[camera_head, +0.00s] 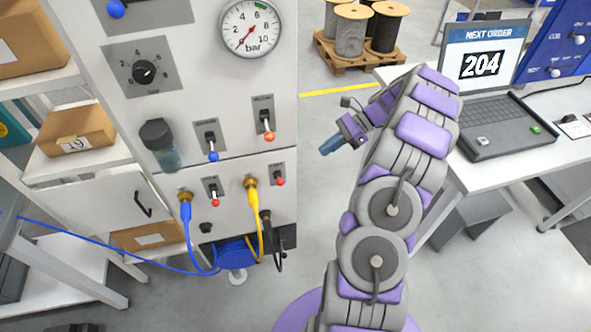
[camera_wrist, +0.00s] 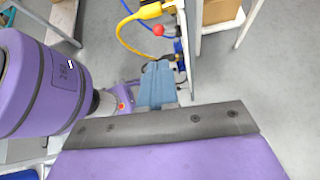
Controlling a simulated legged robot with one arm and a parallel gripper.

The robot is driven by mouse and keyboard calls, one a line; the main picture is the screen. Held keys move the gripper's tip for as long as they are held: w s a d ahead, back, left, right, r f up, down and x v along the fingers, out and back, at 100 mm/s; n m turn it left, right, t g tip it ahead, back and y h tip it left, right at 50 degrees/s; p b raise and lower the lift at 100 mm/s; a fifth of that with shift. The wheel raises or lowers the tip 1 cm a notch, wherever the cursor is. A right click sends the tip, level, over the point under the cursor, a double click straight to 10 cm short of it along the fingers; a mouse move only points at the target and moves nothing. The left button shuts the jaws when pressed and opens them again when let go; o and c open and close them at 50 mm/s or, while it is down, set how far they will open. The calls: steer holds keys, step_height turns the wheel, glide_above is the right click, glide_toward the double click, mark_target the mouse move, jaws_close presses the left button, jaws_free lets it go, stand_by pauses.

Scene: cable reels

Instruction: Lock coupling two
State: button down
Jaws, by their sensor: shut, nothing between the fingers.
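The grey panel (camera_head: 225,100) carries a brass coupling with a blue plug (camera_head: 185,200) and a brass coupling with a yellow plug (camera_head: 251,188). A small lever with a red ball (camera_head: 214,202) sits between them, and another red-ball lever (camera_head: 280,181) is right of the yellow plug. I cannot read which coupling is number two. My gripper (camera_head: 329,147) is right of the panel, apart from it, with blue-grey fingers shut and empty. In the wrist view the fingers (camera_wrist: 157,84) point toward the panel edge, where a yellow plug (camera_wrist: 151,11) and red ball (camera_wrist: 158,30) show.
A black plug (camera_head: 265,215) hangs by the yellow cable. Higher levers have a blue ball (camera_head: 213,156) and an orange ball (camera_head: 269,136). A gauge (camera_head: 250,28) is above. A laptop (camera_head: 500,118) stands on a desk at right. Reels on a pallet (camera_head: 352,58) stand behind on open floor.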

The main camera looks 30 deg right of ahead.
mark_target(280, 182)
steer(key=b+x, duration=0.3)
steer(key=x, duration=1.1)
steer(key=shift+b, duration=0.4)
steer(key=shift+s+f+n+t, duration=0.1)
steer(key=shift+n+t, duration=0.2)
steer(key=shift+t, duration=0.1)
